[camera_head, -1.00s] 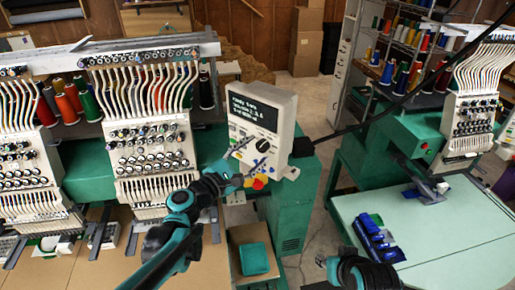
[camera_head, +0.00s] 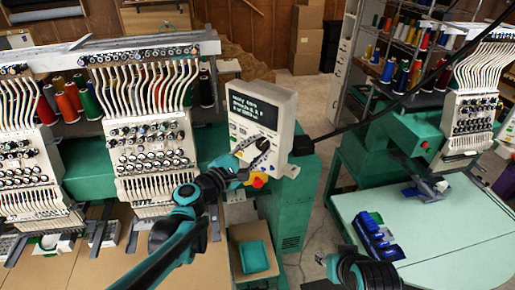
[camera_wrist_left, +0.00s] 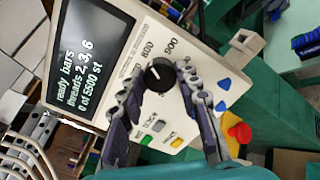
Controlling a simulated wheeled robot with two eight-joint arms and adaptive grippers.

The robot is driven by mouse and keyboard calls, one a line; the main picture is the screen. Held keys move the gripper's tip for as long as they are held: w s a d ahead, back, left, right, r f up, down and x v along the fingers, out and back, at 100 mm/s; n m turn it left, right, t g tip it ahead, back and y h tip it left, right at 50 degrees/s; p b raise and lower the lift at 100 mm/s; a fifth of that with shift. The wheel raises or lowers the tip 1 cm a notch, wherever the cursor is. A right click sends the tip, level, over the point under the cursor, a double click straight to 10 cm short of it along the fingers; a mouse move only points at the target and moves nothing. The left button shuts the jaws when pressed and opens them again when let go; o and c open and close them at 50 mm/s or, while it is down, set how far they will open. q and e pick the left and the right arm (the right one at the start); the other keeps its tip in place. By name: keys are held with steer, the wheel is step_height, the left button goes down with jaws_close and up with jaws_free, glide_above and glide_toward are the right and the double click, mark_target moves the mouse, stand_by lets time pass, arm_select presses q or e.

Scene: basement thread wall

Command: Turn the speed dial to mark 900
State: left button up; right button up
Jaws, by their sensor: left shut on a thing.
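The black speed dial (camera_head: 262,143) is on the white control panel (camera_head: 284,112), below its dark screen (camera_head: 252,111). In the left wrist view the dial (camera_wrist_left: 158,74) sits between the fingertips of my left gripper (camera_wrist_left: 157,78), which is shut on it from both sides. In the head view this gripper (camera_head: 252,150) reaches the panel from below left. The marks 800 and 900 (camera_wrist_left: 170,47) are printed above the dial; a short pale line on the dial points up and left, away from 900. My right gripper (camera_head: 328,262) is low in the head view; its fingers are unclear.
Coloured buttons, blue arrow keys (camera_wrist_left: 221,106) and a red knob (camera_wrist_left: 240,132) lie close to my left fingers. Embroidery heads with needles (camera_head: 150,140) stand left of the panel. A pale green table (camera_head: 440,225) with a blue item (camera_head: 375,236) is at right.

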arm_select(q)
steer(key=m+b, duration=0.1)
steer(key=m, duration=0.4)
steer(key=shift+f, duration=0.1)
steer(key=m+b, duration=0.1)
steer(key=m, duration=0.4)
steer(key=shift+m, duration=0.3)
stand_by(0.4)
steer(key=o, duration=1.2)
steer(key=shift+c, duration=0.2)
steer(key=v, duration=1.2)
